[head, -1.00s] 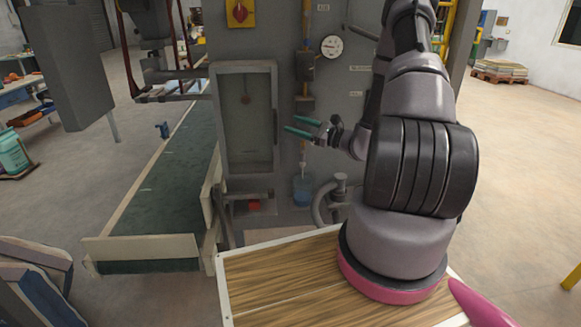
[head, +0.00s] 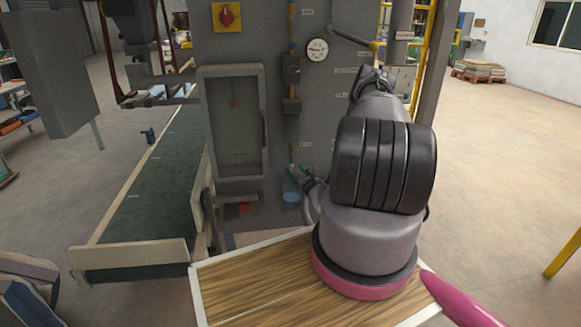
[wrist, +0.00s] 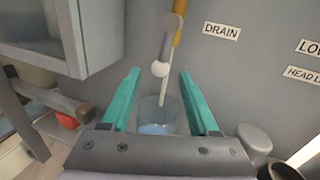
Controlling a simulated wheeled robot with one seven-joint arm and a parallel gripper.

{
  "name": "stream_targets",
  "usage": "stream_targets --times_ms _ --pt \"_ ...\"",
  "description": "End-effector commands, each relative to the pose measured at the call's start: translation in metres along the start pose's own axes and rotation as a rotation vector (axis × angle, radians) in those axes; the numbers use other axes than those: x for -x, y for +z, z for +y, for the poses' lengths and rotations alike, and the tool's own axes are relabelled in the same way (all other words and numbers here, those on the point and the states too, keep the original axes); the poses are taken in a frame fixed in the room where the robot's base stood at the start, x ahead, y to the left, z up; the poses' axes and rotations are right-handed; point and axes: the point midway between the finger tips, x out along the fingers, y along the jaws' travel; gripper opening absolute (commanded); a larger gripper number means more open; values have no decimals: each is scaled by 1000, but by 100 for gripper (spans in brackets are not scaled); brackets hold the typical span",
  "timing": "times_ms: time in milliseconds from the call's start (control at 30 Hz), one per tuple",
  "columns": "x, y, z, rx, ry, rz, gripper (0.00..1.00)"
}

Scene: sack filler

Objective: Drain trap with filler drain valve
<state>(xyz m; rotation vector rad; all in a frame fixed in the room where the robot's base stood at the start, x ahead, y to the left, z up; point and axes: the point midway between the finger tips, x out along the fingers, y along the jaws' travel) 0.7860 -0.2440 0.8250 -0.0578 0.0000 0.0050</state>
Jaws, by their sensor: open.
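The drain valve (wrist: 171,24) shows in the wrist view as a grey round body with a short lever ending in a pale ball knob (wrist: 160,68). It sits below an amber pipe (wrist: 180,7), left of a DRAIN label (wrist: 221,31). A thin pale tube (wrist: 163,93) runs down into a clear cup holding blue liquid (wrist: 155,128). My gripper (wrist: 160,74) is open, its green fingers on either side of the knob in the picture; contact cannot be told. In the head view my gripper (head: 300,172) is just above the cup (head: 290,191), partly hidden by my arm.
A framed cabinet window (head: 234,125) stands left of the valve. A grey pipe fitting (wrist: 254,140) is low at the right. A pressure gauge (head: 317,49) is above, and a green conveyor (head: 150,200) lies to the left.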

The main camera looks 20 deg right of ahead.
Motion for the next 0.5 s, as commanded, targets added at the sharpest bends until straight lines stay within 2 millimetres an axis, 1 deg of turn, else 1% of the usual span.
stream_targets --times_ms 33,100,200,333,500 --pt "-10 1 0 3 1 -3 61" --pt "-22 1 1 2 1 -3 61" --pt "-34 1 0 2 1 -2 61" --pt "-44 1 0 1 1 -1 61" --pt "-47 0 0 -1 0 0 61"
